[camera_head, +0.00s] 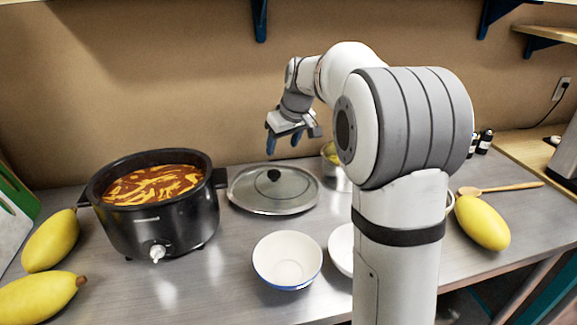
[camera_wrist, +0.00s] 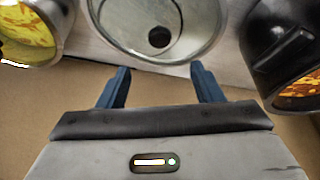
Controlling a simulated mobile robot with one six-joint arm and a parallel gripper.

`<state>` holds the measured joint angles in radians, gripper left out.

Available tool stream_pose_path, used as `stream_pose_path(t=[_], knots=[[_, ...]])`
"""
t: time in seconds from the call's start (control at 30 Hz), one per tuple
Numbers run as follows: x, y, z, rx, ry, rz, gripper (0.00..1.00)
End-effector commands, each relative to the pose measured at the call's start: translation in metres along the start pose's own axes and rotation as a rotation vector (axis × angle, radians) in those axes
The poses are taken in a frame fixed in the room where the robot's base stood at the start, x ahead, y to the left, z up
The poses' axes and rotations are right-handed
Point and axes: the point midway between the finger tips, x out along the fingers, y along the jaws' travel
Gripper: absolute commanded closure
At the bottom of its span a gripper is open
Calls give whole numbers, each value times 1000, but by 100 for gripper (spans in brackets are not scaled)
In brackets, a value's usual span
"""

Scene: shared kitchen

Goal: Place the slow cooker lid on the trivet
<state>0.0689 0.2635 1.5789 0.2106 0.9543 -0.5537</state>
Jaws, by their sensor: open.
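The slow cooker lid (camera_head: 288,192) is a round glass disc with a metal rim and a black knob (camera_head: 274,175). It lies on the counter, right of the slow cooker, and something beneath it cannot be made out. The black slow cooker (camera_head: 160,222) is uncovered and full of orange-red food. My gripper (camera_head: 285,143) is open and empty, above and behind the lid. In the wrist view the lid (camera_wrist: 187,40) lies beyond my blue fingertips (camera_wrist: 160,72), with the knob (camera_wrist: 159,37) roughly centred between them. I see no bare trivet; whether one is under the lid is hidden.
A blue-rimmed white bowl (camera_head: 287,261) stands in front of the lid, with another bowl (camera_head: 341,248) beside it. A pot (camera_head: 334,172) stands right of the lid, partly behind my arm. Yellow fruits lie left (camera_head: 50,240) and right (camera_head: 482,222). A wooden spoon (camera_head: 505,187) lies at right.

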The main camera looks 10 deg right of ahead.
Motion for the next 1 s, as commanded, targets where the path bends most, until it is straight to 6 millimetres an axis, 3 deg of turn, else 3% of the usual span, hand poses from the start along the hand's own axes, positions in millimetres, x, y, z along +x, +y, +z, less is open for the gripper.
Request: stream_pose_path(t=[0.17, 0.27, 0.37, 0.5, 0.7, 0.8, 0.9, 1.0], knots=[[-6, -5, 7, 9, -5, 2, 40], [-18, -18, 29, 39, -20, 10, 40], [-34, -41, 70, 92, -45, 24, 40], [-51, -76, 144, 184, -84, 51, 40], [-55, -116, 246, 296, -130, 93, 40], [-52, -129, 282, 335, -145, 109, 40], [-50, -131, 305, 359, -154, 119, 40], [-48, -132, 315, 371, -158, 124, 40]])
